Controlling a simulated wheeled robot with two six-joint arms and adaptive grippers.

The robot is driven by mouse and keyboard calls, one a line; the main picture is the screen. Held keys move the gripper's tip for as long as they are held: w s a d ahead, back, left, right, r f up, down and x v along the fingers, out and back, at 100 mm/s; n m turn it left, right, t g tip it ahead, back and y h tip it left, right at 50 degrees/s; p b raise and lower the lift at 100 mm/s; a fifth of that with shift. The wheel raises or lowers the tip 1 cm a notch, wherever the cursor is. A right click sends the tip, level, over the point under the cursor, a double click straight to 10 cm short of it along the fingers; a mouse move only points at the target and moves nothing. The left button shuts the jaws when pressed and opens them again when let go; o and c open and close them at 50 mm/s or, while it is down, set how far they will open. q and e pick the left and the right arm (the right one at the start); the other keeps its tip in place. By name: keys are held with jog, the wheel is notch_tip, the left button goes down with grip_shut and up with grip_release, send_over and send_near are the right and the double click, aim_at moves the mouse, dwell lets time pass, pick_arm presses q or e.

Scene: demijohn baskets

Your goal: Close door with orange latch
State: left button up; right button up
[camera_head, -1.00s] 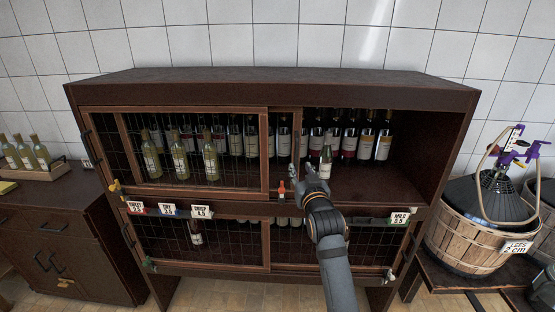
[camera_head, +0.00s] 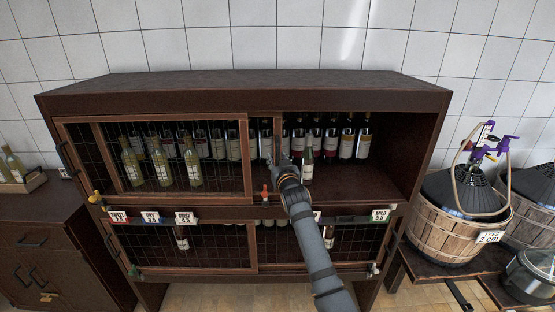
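The orange latch (camera_head: 265,192) sits at the lower edge of the upper cabinet opening, near the middle. Just above it is the upright stile (camera_head: 266,140) of a sliding mesh door, mostly behind the front mesh door (camera_head: 247,155). The right part of the upper shelf (camera_head: 365,185) stands open. My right gripper (camera_head: 277,152) is at this stile, pointing into the cabinet. Its fingers are small and dark against the bottles, so I cannot tell if they are open or whether they touch the stile. My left gripper is not in view.
Several bottles stand in the upper shelf, one pale-labelled bottle (camera_head: 307,165) in front, right of my gripper. A yellow latch (camera_head: 95,197) is at the left. A basketed demijohn (camera_head: 455,225) stands at the right.

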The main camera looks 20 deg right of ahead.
grip_shut()
jog(key=shift+d+f, duration=0.1)
jog(key=shift+d, duration=0.05)
